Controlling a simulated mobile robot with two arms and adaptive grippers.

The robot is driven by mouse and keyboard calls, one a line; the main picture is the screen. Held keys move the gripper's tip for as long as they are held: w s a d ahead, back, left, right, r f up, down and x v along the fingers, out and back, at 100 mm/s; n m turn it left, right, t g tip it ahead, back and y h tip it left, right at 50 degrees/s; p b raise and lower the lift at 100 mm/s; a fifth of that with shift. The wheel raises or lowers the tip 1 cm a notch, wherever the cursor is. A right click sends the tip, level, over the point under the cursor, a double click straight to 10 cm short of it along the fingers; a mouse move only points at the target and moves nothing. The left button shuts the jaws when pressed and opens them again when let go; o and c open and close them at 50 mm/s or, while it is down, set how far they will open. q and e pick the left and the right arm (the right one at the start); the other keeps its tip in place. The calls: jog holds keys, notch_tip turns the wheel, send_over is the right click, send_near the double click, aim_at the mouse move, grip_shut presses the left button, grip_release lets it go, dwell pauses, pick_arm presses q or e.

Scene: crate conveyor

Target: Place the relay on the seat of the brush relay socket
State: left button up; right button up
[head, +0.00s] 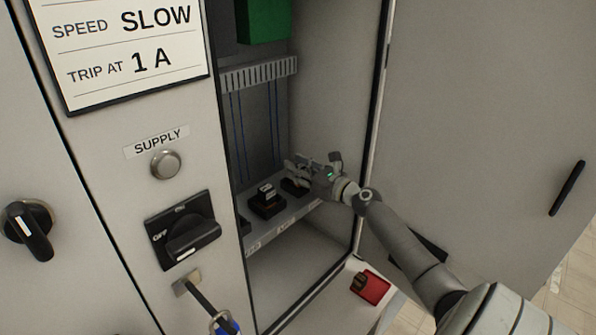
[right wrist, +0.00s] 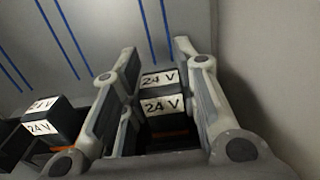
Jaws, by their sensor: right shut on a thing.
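My right gripper (head: 318,172) is inside the open cabinet, above the right end of a shelf with a row of dark sockets. In the right wrist view its fingers (right wrist: 160,100) are shut on a dark relay (right wrist: 160,105) with white "24 V" labels. An orange part shows below this relay. A dark socket (head: 295,187) shows just under the gripper in the head view. I cannot tell if the relay touches the socket. The shelf labels are too small to read, so I cannot confirm which is the brush socket. My left gripper is not in view.
Another 24 V relay (right wrist: 45,122) sits on a socket (head: 266,206) to the left. The cabinet's right wall is close to my gripper. A slotted duct (head: 258,74) runs above.

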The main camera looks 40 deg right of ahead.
jog(key=shift+f, duration=0.2)
jog(key=o, duration=1)
jog(key=shift+s, duration=0.5)
jog(key=s+d+b, duration=0.1)
jog(key=s+b, duration=0.1)
jog(key=s, duration=0.9)
